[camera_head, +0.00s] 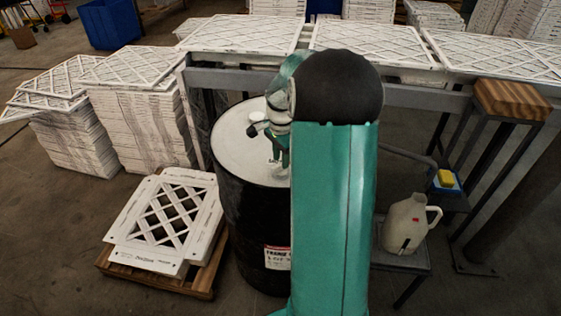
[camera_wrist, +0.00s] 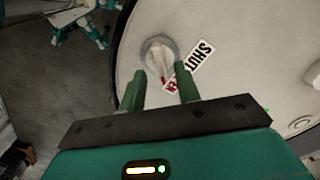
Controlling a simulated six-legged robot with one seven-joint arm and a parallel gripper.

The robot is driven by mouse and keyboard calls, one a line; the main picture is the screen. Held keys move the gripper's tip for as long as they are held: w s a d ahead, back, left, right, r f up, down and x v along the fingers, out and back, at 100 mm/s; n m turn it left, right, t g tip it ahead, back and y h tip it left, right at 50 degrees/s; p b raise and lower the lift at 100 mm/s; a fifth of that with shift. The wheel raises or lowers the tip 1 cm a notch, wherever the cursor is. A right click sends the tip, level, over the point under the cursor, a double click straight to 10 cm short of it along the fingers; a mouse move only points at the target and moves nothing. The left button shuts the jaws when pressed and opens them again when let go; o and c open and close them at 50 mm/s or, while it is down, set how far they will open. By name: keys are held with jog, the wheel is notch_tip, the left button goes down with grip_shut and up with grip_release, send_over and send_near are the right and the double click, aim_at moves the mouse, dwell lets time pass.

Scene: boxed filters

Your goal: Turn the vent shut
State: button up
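The vent (camera_wrist: 157,54) is a pale knob with a raised handle on a round grey base, set in the drum's white lid (camera_wrist: 225,45). The handle points down toward my gripper. A white label (camera_wrist: 197,63) beside it reads SHUT, and a smaller red-lettered label, partly hidden by a finger, lies near the handle's lower end. My gripper (camera_wrist: 160,75) is open, its two green fingers apart, with the handle's near end between or just beyond the tips. I cannot tell if they touch it. In the head view my gripper (camera_head: 276,150) is over the black drum (camera_head: 245,225); the vent is hidden.
A white cap (camera_head: 257,116) is on the lid. A filter (camera_head: 160,222) lies on a pallet to the left. A rack of filters (camera_head: 240,36) stands behind. A jug (camera_head: 406,224), a yellow block (camera_head: 446,179) and a wooden block (camera_head: 512,99) are to the right.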

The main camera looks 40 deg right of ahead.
jog(key=shift+f, duration=1.05)
jog(key=shift+c, duration=0.4)
grip_shut()
